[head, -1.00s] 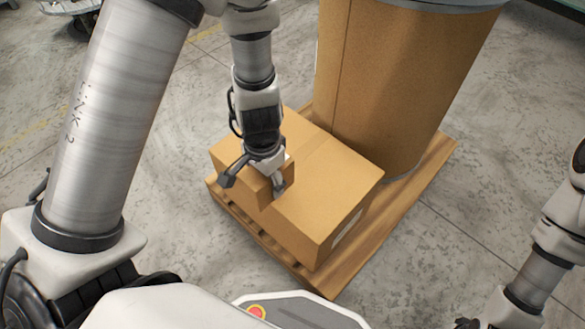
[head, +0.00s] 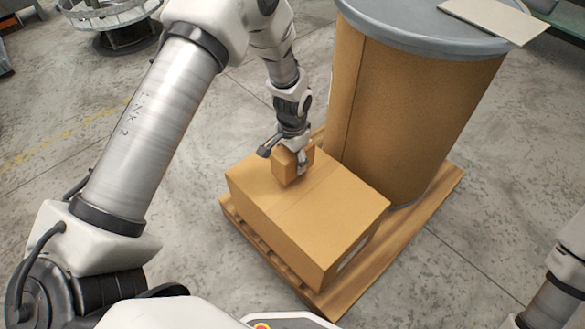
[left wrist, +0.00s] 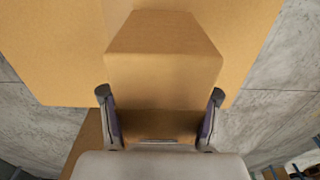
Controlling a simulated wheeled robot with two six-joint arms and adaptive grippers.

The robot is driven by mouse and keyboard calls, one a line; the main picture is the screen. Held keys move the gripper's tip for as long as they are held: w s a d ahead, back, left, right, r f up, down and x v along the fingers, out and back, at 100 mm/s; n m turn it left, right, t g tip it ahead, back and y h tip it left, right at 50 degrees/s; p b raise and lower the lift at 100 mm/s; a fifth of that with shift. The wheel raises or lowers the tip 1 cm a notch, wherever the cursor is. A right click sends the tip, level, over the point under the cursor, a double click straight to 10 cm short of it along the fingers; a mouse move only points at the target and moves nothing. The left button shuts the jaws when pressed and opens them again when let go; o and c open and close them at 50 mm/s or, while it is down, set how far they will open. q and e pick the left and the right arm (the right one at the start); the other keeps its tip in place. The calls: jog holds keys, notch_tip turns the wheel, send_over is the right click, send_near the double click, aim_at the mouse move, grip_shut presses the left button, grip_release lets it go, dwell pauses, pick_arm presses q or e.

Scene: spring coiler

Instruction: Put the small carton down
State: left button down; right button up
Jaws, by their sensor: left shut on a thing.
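The small carton (head: 290,166) is a plain brown box held in my left gripper (head: 286,154). It is over the far left part of a larger brown carton (head: 315,215). I cannot tell whether its underside touches the larger carton's top. In the left wrist view, the small carton (left wrist: 163,52) sits between the two dark fingers of the left gripper (left wrist: 160,115), with the larger carton (left wrist: 60,50) behind it. My right gripper is out of the frames; only part of my right arm shows at the lower right of the head view.
The larger carton stands on a wooden pallet (head: 425,204). A tall brown drum (head: 400,110) with a grey lid (head: 405,28) stands on the pallet behind it, with a flat pale panel (head: 490,18) on the lid.

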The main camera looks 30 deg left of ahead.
pick_arm(q)
notch_tip(320, 180, down, 4)
jog(key=shift+w+r+b, duration=0.15)
jog(key=shift+r+b, duration=0.1)
jog(key=shift+b, duration=0.65)
jog(key=shift+r, duration=0.1)
jog(key=shift+c, duration=1.2)
grip_release()
notch_tip(320, 180, up, 12)
jog(key=p, duration=0.4)
jog(key=shift+p, duration=0.4)
